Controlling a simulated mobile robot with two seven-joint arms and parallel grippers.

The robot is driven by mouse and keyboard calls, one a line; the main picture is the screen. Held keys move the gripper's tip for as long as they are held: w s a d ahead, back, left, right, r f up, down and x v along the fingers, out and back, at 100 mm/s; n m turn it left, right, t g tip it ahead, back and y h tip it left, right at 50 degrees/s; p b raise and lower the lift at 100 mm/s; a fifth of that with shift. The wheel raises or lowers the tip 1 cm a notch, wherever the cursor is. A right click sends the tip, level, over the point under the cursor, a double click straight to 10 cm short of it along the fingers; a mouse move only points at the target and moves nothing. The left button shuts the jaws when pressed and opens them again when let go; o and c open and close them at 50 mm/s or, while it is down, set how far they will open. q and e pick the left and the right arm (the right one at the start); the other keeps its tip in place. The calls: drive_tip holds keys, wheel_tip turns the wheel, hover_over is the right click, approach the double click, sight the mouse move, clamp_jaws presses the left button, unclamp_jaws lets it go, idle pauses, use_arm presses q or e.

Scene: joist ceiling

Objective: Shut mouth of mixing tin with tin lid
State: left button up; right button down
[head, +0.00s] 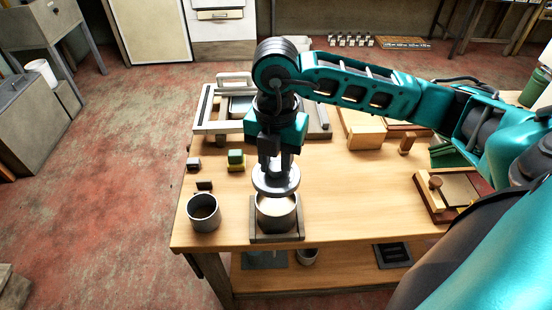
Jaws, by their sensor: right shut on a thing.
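A round grey metal lid (276,184) is held by my right gripper (276,164), whose fingers point down and are shut on the lid's top. Below it a grey tin (278,226) stands upright on a wooden stand (277,238) near the table's front edge. The tin's mouth is open at the front and pale contents show inside; the lid hides the back of its rim. The lid looks apart from the tin, above it and slightly behind in the picture. My left gripper is not in view.
A second open grey tin (204,222) stands left of the stand. Small dark blocks (193,164) and a green-and-yellow block (236,160) lie behind it. A pale frame (204,112) and wooden blocks (366,137) are farther back.

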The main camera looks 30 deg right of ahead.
sight(276, 181)
idle(0.4)
drive_tip(key=shift+f+b, duration=0.2)
drive_tip(key=shift+b, duration=0.15)
wheel_tip(276, 181, down, 5)
drive_tip(key=b, duration=0.4)
drive_tip(key=shift+f, duration=0.1)
drive_tip(key=shift+f+b, duration=0.2)
drive_tip(key=shift+b, duration=0.15)
drive_tip(key=shift+f+b, duration=0.3)
drive_tip(key=shift+f+b, duration=0.35)
drive_tip(key=shift+f, duration=0.1)
idle(0.3)
